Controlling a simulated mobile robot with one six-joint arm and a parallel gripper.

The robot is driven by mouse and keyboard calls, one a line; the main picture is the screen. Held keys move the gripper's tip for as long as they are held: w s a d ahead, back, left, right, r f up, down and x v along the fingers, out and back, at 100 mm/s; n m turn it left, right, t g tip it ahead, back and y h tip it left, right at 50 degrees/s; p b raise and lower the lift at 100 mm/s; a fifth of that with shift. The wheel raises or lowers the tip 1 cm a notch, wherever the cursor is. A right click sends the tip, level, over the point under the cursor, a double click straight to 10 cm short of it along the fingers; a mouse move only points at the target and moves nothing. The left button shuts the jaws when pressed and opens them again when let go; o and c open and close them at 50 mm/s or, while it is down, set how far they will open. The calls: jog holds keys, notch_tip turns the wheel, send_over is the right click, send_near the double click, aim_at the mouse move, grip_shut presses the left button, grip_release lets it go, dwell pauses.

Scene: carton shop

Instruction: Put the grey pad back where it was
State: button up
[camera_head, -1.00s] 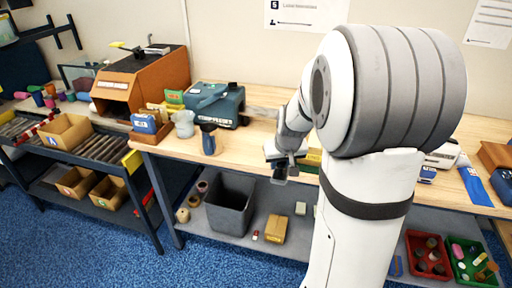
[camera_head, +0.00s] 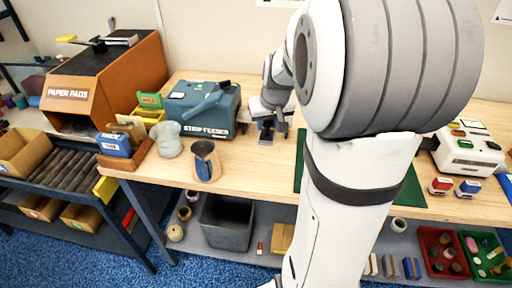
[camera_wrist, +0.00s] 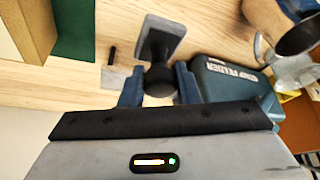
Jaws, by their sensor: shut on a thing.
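My gripper (camera_head: 266,138) is over the wooden bench, just right of the teal strip feeder. In the wrist view its two blue fingers (camera_wrist: 158,88) are shut on the round dark knob of a piece with a flat grey, dark-edged plate, which I take to be the grey pad (camera_wrist: 160,40). The plate points away from the gripper and looks tilted in that view. I cannot tell whether it touches the bench. A small light grey patch with a black bar (camera_wrist: 114,78) lies on the bench beside it. In the head view the held piece is too small to make out.
A green mat (camera_head: 300,165) lies to the right, partly behind my arm. Bare bench lies between cup and mat.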

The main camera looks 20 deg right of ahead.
jog(key=f, duration=1)
jog(key=shift+w, duration=0.4)
jog(key=shift+f, duration=0.1)
jog(key=o, duration=0.9)
